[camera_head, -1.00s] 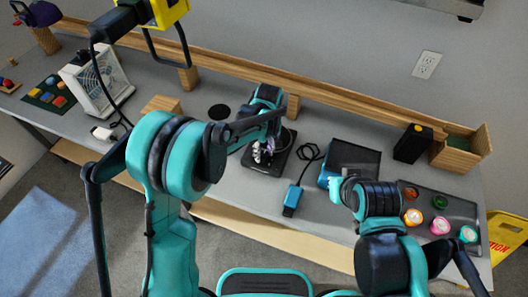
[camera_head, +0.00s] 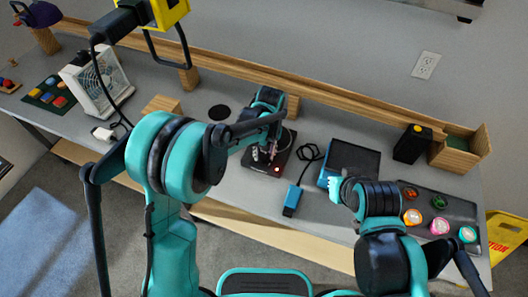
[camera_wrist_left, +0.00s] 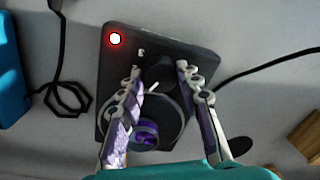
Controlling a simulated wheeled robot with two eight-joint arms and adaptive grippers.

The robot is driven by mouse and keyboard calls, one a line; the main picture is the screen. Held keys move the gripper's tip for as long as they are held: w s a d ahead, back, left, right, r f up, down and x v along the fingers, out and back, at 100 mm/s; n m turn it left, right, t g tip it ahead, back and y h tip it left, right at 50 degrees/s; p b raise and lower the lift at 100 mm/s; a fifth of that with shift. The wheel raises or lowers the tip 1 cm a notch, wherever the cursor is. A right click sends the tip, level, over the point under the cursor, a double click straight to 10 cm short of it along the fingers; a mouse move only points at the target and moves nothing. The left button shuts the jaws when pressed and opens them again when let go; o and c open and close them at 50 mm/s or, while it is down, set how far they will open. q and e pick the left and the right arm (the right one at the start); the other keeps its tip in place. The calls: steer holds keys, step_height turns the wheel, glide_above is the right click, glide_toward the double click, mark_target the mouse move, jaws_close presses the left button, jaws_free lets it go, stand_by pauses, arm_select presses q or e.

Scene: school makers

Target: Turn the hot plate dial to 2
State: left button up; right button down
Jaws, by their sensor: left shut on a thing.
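The hot plate (camera_head: 255,164) is a dark, flat unit on the bench. In the left wrist view its dark casing (camera_wrist_left: 184,45) carries a round burner, a black dial (camera_wrist_left: 160,72) and a glowing red light (camera_wrist_left: 115,39). My left gripper (camera_head: 267,153) reaches down over the front of the plate. In the left wrist view its two pale and purple fingers (camera_wrist_left: 159,74) stand on either side of the dial and are shut on it. A short white line shows by the dial.
A black cable and a blue device (camera_head: 292,199) lie right of the hot plate, near a dark blue-edged case (camera_head: 352,160). A grey tray (camera_head: 462,214) with several small jars is farther right. A white fan (camera_head: 97,82) stands left. A black disc (camera_head: 219,112) lies behind.

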mark_target(266, 156)
arm_select(q)
steer(key=m, duration=0.5)
steer(key=shift+m, duration=0.3)
steer(key=m, duration=0.4)
steer(key=shift+s+m+t, duration=0.1)
steer(key=shift+m+t, duration=0.2)
steer(key=shift+t, duration=0.1)
steer(key=o, duration=0.9)
steer(key=r, duration=1.2)
steer(key=shift+s+d, duration=0.25)
